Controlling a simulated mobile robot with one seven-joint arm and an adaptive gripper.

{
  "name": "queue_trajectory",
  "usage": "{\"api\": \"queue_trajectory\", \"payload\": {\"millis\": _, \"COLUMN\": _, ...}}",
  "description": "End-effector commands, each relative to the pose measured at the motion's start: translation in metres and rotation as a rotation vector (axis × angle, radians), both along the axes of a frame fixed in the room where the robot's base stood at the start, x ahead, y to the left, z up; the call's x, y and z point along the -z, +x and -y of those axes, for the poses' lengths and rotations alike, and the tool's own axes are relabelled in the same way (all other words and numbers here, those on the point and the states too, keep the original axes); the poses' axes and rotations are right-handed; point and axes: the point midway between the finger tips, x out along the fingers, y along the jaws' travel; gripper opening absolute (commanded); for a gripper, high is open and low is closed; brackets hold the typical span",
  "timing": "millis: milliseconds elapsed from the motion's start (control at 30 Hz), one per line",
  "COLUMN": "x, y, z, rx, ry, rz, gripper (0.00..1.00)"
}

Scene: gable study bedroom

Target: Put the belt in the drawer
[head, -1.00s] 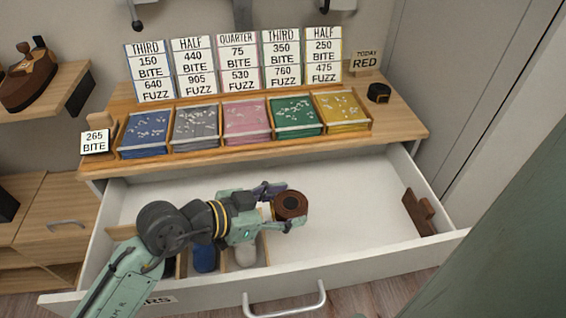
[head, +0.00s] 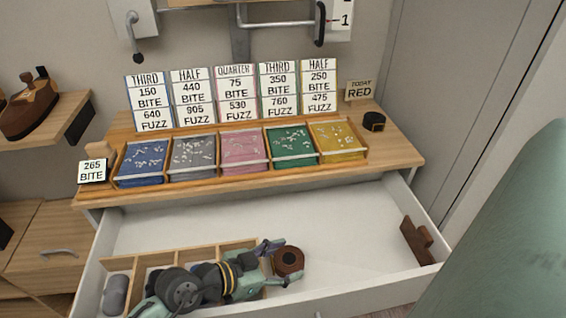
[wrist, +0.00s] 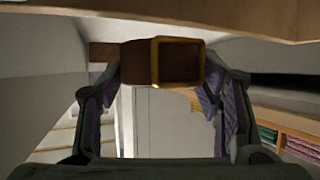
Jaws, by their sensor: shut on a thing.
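My gripper (head: 275,258) is shut on a rolled brown belt (head: 289,261), low over the open drawer's front middle. In the wrist view the belt (wrist: 135,62) sits between the fingertips with its gold-coloured square buckle (wrist: 178,41) facing the camera. The white drawer (head: 340,215) is pulled out below the wooden counter. I cannot tell whether the belt touches the drawer floor. My arm hides part of the wooden divider compartments (head: 190,252) at the drawer's left front.
A grey roll (head: 115,295) lies in the left compartment. A dark brown wooden piece (head: 417,240) stands at the drawer's right side. The drawer's middle and back are bare. Above, the counter (head: 395,165) holds coloured trays (head: 242,152), price cards and a black roll (head: 373,121).

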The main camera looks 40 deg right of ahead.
Motion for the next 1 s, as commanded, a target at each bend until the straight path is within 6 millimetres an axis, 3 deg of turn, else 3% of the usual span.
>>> {"api": "queue_trajectory", "payload": {"millis": 667, "x": 0.011, "y": 0.0, "z": 0.0, "rx": 0.0, "ry": -0.001, "rz": 0.0, "gripper": 0.27}}
{"api": "queue_trajectory", "payload": {"millis": 700, "x": 0.012, "y": 0.0, "z": 0.0, "rx": 0.0, "ry": -0.001, "rz": 0.0, "gripper": 0.62}}
{"api": "queue_trajectory", "payload": {"millis": 800, "x": 0.011, "y": 0.0, "z": 0.0, "rx": 0.0, "ry": -0.001, "rz": 0.0, "gripper": 0.67}}
{"api": "queue_trajectory", "payload": {"millis": 1000, "x": 0.011, "y": 0.0, "z": 0.0, "rx": 0.0, "ry": 0.0, "rz": 0.0, "gripper": 0.67}}
